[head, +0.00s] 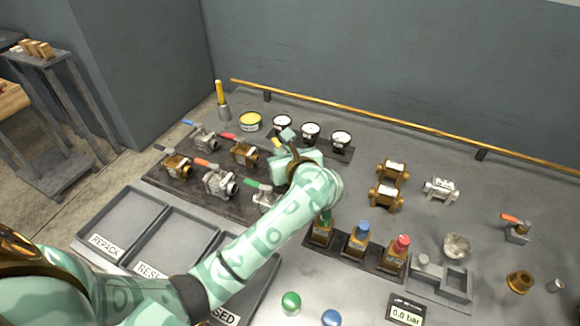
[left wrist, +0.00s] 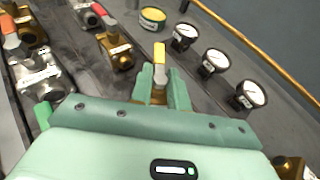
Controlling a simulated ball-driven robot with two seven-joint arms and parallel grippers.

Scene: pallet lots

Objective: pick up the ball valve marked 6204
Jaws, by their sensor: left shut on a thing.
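My left gripper (head: 284,143) is over the back right of the dark valve board and is shut on a ball valve with a yellow handle (head: 277,144). In the left wrist view, the gripper's green fingers (left wrist: 162,92) stand on both sides of the yellow-handled valve (left wrist: 159,55); the hand hides most of its body. Other ball valves stand on the board: a brass one with a red handle (head: 243,153), a steel one with an orange handle (head: 217,181), a steel one with a blue handle (head: 205,138) and more. I cannot read 6204 on any. My right gripper is out of view.
Labelled grey trays (head: 122,214) lie at front left. A brass rail (head: 400,120) runs along the back.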

